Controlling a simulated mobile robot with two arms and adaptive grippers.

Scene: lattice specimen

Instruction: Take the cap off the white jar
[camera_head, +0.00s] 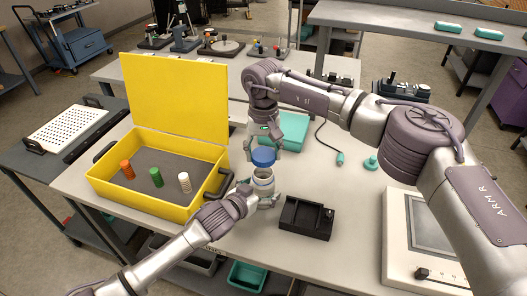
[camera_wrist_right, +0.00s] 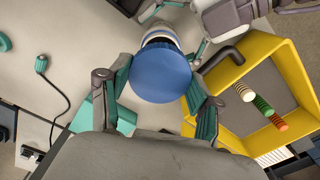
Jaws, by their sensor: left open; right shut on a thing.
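The white jar (camera_head: 263,180) stands upright on the table in the head view. Its blue cap (camera_head: 263,158) is just above it, and the jar's pale rim shows below the cap. My right gripper (camera_head: 264,152) comes down from above and is shut on the cap. In the right wrist view the cap (camera_wrist_right: 160,74) lies between the two fingers, with part of the jar (camera_wrist_right: 158,34) behind it. My left gripper (camera_head: 262,193) is open, with its fingers around the jar's lower part; whether they touch it is hidden.
A yellow open case (camera_head: 148,206) with orange, green and white pieces stands at the left. A black tray (camera_head: 306,218) is just right of the jar. A teal box (camera_head: 290,132) lies behind my right gripper. A device with a screen (camera_head: 428,236) stands at the right.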

